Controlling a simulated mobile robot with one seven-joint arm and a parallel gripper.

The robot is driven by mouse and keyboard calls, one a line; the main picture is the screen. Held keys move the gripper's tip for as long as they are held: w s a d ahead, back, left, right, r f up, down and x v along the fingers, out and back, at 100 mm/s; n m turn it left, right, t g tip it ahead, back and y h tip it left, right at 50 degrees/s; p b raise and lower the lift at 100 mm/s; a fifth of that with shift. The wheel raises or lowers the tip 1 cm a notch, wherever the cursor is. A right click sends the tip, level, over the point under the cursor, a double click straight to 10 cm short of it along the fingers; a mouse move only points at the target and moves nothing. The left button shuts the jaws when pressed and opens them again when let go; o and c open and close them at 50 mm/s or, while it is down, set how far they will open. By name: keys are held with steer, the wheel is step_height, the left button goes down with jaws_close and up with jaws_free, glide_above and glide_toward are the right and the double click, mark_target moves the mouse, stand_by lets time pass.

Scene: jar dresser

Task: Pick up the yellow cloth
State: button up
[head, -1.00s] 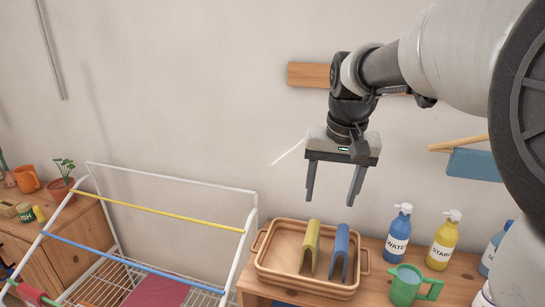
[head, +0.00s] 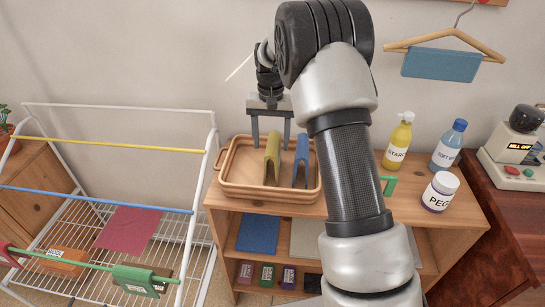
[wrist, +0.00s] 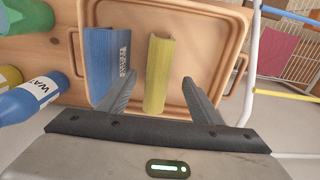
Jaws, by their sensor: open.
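The yellow cloth (head: 272,158) is a folded piece standing like a narrow tent in a wooden tray (head: 228,186) on the dresser top. A blue cloth (head: 301,160) of similar shape stands to its right in the head view. My gripper (head: 271,142) is open above the back part of the tray. In the wrist view the yellow cloth (wrist: 158,75) lies between the lines of my two fingers (wrist: 158,97), beyond their tips, with the blue cloth (wrist: 106,65) close by the left finger. I cannot tell the exact height of the fingers over the cloth.
A drying rack (head: 120,148) with yellow and blue bars stands left of the dresser. A blue cloth hangs on a wooden hanger (head: 445,38) on the wall.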

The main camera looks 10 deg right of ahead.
mark_target(273, 172)
step_height(273, 172, down, 4)
steer(key=shift+r, duration=0.1)
steer(key=shift+s+d+f, duration=0.1)
steer(key=shift+f, duration=1.3)
steer(key=shift+s+d+f, duration=0.1)
steer(key=shift+f, duration=1.3)
steer(key=c, duration=1.2)
steer(key=shift+o, duration=0.2)
